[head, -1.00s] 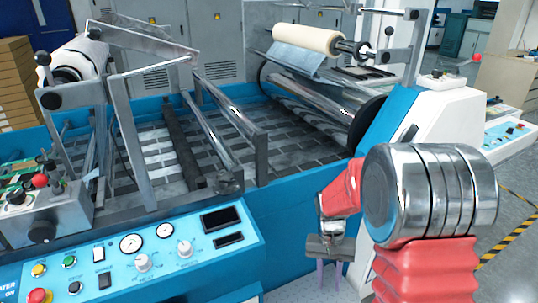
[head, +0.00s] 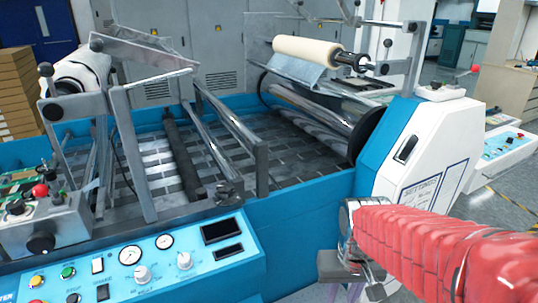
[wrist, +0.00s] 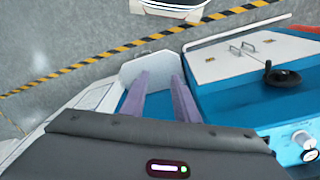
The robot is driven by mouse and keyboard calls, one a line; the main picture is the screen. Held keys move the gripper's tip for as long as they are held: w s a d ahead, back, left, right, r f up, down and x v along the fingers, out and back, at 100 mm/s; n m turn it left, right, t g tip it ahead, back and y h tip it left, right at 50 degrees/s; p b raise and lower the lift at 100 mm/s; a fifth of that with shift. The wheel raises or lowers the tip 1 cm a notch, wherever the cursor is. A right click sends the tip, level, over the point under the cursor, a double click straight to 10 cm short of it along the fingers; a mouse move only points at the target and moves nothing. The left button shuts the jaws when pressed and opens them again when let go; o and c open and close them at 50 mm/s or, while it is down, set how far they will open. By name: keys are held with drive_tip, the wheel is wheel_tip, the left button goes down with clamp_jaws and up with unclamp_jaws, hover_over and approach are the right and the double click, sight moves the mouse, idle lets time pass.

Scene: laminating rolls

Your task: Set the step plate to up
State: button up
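A light grey plate with rounded corners (wrist: 152,66), which looks like the step plate, shows just beyond my fingers in the wrist view, beside the machine's blue side. I cannot tell surely whether it lies flat or stands up. My gripper (wrist: 160,76) is open, its two purple fingers apart with nothing held between them. The fingers point toward the plate and overlap it in the picture; contact is not clear. In the head view my gripper (head: 340,291) is low at the bottom edge, by the machine's blue front, with its tips cut off.
The blue control panel (head: 140,268) with knobs and gauges is left of my gripper. The white side housing (head: 425,150) stands behind my red arm. The wrist view shows a black handle (wrist: 283,78) at right and open grey floor (wrist: 60,40) with striped tape.

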drive_tip(key=s+r+t, duration=0.4)
drive_tip(key=s+r, duration=0.3)
drive_tip(key=r, duration=0.3)
drive_tip(key=shift+s+a+t, duration=0.15)
drive_tip(key=shift+s+t, duration=0.05)
drive_tip(key=shift+t, duration=0.1)
drive_tip(key=shift+w, duration=0.15)
